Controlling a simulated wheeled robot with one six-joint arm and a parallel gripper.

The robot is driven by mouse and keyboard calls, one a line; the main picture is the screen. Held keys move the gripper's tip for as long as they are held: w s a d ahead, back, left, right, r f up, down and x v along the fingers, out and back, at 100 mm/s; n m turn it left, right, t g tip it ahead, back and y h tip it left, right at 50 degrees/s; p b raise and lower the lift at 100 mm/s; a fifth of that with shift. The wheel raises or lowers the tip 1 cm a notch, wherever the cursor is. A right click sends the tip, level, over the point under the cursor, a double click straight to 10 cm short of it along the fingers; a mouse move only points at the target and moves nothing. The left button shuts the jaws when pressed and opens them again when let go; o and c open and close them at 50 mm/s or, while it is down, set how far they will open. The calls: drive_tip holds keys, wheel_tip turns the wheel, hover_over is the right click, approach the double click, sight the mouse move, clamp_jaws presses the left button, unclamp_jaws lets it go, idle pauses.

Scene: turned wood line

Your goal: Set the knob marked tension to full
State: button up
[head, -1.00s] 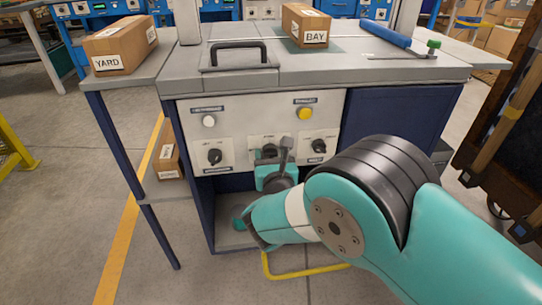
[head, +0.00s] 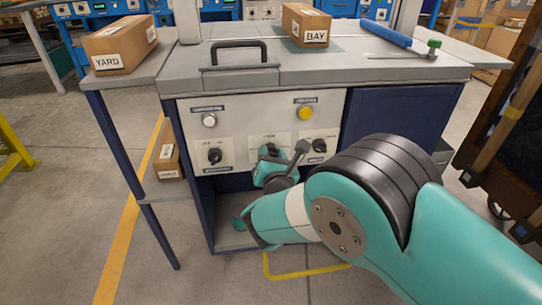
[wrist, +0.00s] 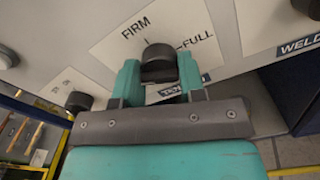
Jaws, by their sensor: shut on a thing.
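The tension knob (wrist: 158,58) is a black dial on a white plate, in the middle of the wrist view. The plate reads FIRM at its upper left and FULL at its right; a dark label starting "TEN" is partly hidden below. My gripper (wrist: 158,72) has one teal finger on each side of the knob and is shut on it. The knob's pointer is hard to make out. In the head view, the knob (head: 267,149) is mostly covered by my gripper (head: 268,160), which is tilted to the right.
Another black knob (head: 214,156) sits to the left and one (head: 319,145) close to the right. Above are a white button (head: 209,120) and a yellow button (head: 305,112). Boxes marked YARD (head: 120,45) and BAY (head: 306,25) stand on top.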

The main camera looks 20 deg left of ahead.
drive_tip(key=m, duration=0.4)
drive_tip(key=shift+m+b, duration=0.3)
drive_tip(key=shift+b, duration=0.1)
drive_tip(key=m+b, duration=0.1)
drive_tip(key=m, duration=0.2)
drive_tip(key=shift+f+m, duration=0.1)
drive_tip(key=shift+m, duration=0.3)
drive_tip(key=m+b, duration=0.1)
drive_tip(key=m, duration=0.3)
drive_tip(key=shift+b, duration=0.35)
drive_tip(key=m+b, duration=0.2)
drive_tip(key=m, duration=0.2)
drive_tip(key=m+b, duration=0.3)
drive_tip(key=m, duration=0.1)
drive_tip(key=shift+m, duration=0.3)
drive_tip(key=m+b, duration=0.3)
drive_tip(key=shift+f+m, duration=0.1)
drive_tip(key=shift+m, duration=0.2)
drive_tip(key=m+b, duration=0.3)
drive_tip(key=shift+m, duration=0.3)
drive_tip(key=shift+r+m+b, duration=0.2)
drive_tip(key=shift+m+b, duration=1.5)
drive_tip(key=shift+b, duration=0.1)
